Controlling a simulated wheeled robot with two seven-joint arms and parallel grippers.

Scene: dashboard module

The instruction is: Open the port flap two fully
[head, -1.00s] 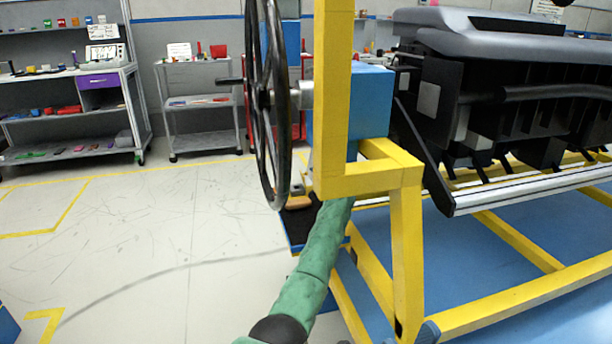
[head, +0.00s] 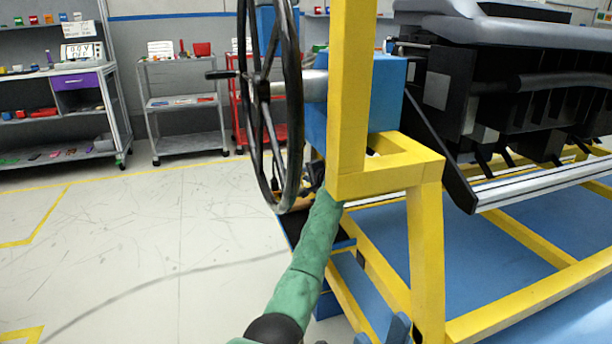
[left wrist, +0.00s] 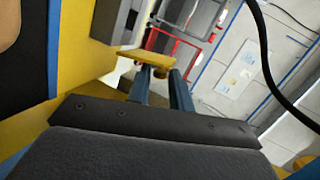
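I cannot pick out port flap two in either view. My left arm, in a green sleeve, reaches up behind the yellow post in the head view. Its gripper is mostly hidden there, near the lower rim of the steering wheel (head: 291,120). In the left wrist view my left gripper (left wrist: 160,80) has its two blue-grey fingers apart. A small flat yellow piece (left wrist: 148,58) lies across the view at the fingertips; I cannot tell whether they touch it. My right gripper (head: 397,328) shows only as blue-grey tips at the bottom edge of the head view.
A yellow frame (head: 427,260) with a blue box (head: 385,95) carries the black dashboard module (head: 520,95) at the right. A black tray with a blue edge and a tan item sits below the wheel. Shelves (head: 185,103) stand behind. The floor at left is clear.

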